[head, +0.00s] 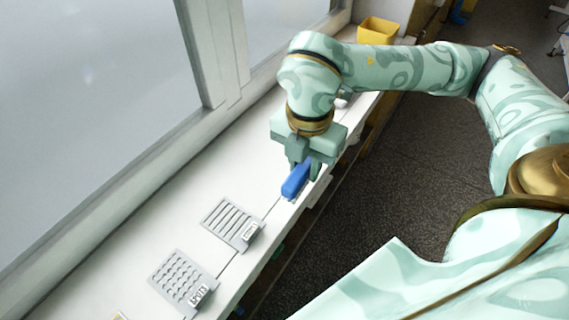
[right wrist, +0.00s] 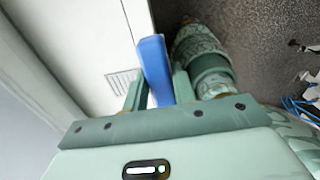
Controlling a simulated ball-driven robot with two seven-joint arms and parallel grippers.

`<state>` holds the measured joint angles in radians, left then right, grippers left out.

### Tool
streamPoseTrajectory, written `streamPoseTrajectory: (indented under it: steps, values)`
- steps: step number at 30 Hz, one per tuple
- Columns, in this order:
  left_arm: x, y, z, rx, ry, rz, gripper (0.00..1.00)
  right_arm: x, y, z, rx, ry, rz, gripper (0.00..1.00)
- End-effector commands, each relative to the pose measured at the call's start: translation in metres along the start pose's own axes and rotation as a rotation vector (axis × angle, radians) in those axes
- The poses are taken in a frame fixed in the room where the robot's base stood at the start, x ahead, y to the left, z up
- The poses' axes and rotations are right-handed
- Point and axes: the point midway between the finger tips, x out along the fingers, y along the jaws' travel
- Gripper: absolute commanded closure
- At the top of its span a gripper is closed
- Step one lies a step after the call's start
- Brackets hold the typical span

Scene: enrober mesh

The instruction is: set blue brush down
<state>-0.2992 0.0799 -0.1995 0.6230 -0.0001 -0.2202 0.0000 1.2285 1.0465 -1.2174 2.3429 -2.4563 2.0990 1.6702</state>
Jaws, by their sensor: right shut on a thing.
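The blue brush (head: 296,180) is held in my right gripper (head: 304,166), low over the front part of the white counter in the head view. In the right wrist view the blue brush (right wrist: 155,66) stands between the two fingers of my right gripper (right wrist: 156,92), which is shut on it. I cannot tell whether the brush touches the counter. Its bristles are hard to make out. My left gripper is not in view.
The white counter (head: 190,205) runs along a window. A yellow bin (head: 378,30) stands at the far end. The dark floor (head: 400,180) lies to the right.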

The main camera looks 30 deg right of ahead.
Motion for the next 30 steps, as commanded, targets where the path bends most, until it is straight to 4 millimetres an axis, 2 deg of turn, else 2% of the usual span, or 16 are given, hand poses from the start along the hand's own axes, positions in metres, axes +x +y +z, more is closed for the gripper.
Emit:
streamPoseTrajectory:
  steps: [4,11,15,18,25,30]
  values:
    - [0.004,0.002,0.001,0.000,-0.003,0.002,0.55,0.010,0.015,0.016,0.050,0.000,-0.002,0.97]
    - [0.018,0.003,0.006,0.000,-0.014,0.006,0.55,0.042,0.062,0.064,0.048,0.001,-0.002,0.97]
    - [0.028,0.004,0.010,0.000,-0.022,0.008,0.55,0.073,0.079,0.082,0.043,0.002,-0.005,0.97]
    - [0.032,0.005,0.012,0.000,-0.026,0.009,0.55,0.085,0.086,0.090,0.041,0.001,-0.003,0.97]
    - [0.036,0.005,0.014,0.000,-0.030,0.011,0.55,0.098,0.095,0.099,0.040,0.001,-0.002,0.97]
    - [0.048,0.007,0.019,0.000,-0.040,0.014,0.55,0.128,0.096,0.100,0.039,0.001,-0.004,0.97]
